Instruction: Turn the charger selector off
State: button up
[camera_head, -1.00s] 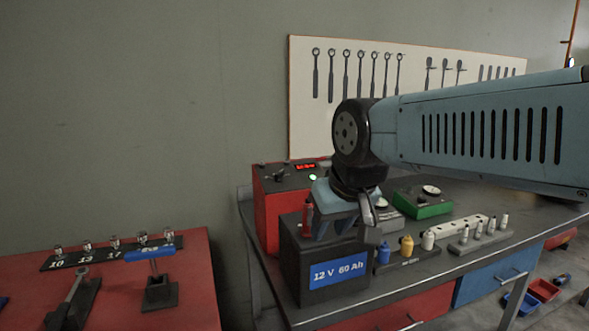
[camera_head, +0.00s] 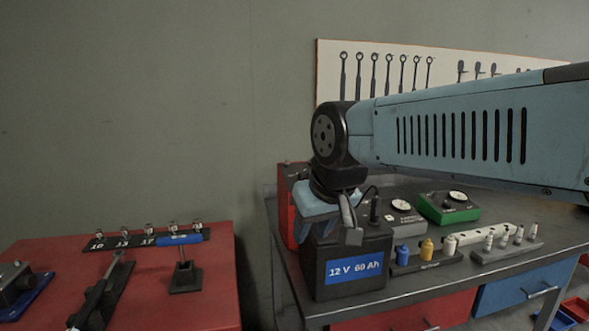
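The red charger (camera_head: 284,214) stands on the workbench behind the battery. Only its left side and a strip of its dark top show. Its selector, display and lamp are hidden behind my arm and gripper. My gripper (camera_head: 325,232) points down in front of the charger, low over the black 12 V 60 Ah battery (camera_head: 350,245). I cannot tell whether its light blue fingers are open or shut, or whether they touch the battery. A grey piece with a dark end hangs at the gripper's right side; I cannot tell if it is held.
A black clamp (camera_head: 375,207) with a cable stands on the battery. A grey meter box (camera_head: 403,217), a green box (camera_head: 448,208) and several small bottles (camera_head: 427,248) fill the bench to the right. A red table (camera_head: 210,285) with tools stands at left.

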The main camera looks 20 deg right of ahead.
aim_at(301, 175)
jog(key=z, duration=0.9)
jog(key=i, duration=0.1)
jog(key=u, duration=2.4)
jog(key=k, duration=1.6)
jog(key=z, duration=1.4)
jog(key=i, duration=1)
jog(key=u, duration=0.05)
